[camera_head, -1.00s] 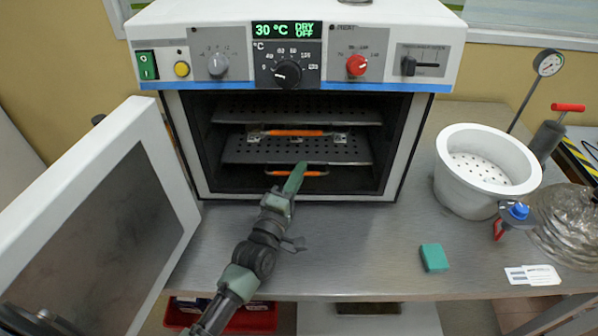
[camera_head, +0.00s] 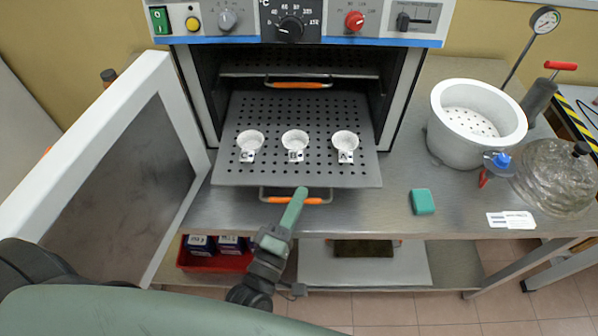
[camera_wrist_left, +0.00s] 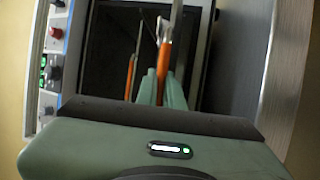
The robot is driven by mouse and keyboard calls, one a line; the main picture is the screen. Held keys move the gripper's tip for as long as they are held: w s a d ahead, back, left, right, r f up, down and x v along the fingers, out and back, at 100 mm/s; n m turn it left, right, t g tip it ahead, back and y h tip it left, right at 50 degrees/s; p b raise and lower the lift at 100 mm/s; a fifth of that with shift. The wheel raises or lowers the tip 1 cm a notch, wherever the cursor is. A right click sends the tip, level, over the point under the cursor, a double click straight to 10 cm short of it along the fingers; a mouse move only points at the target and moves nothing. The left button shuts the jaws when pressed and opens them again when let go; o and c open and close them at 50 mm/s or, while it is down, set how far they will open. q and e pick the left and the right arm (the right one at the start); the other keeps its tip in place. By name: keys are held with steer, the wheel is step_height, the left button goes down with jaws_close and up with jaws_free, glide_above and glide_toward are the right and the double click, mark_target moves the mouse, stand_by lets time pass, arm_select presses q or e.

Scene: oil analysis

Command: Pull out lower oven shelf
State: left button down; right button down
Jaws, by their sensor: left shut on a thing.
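The lower oven shelf (camera_head: 300,174) is a perforated metal plate that sticks well out of the oven's front. Three small white bowls with labels stand in a row on it: one at left (camera_head: 250,140), one in the middle (camera_head: 295,140) and one at right (camera_head: 345,141). Its orange handle (camera_head: 313,200) hangs at the front edge. My left gripper (camera_head: 300,193) is shut on this handle; in the left wrist view an orange handle (camera_wrist_left: 164,62) runs between its green fingers. The upper shelf (camera_head: 300,66) with its orange handle (camera_head: 297,84) is inside the oven. My right gripper is not in view.
The oven door (camera_head: 130,160) stands open at left. A white pot (camera_head: 472,125), a teal block (camera_head: 422,202), cards (camera_head: 510,220) and a glass vessel (camera_head: 553,183) are on the table at right. A red box (camera_head: 215,258) sits below.

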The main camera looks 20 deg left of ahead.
arm_select(q)
steer(key=s, duration=0.2)
steer(key=s+d, duration=0.1)
steer(key=s, duration=0.1)
steer(key=shift+s+d, duration=0.15)
steer(key=shift+s, duration=0.2)
steer(key=c, duration=1.8)
jaws_free()
steer(key=b+v, duration=0.2)
steer(key=v, duration=0.5)
steer(key=shift+s+f, duration=0.15)
steer(key=shift+s, duration=0.2)
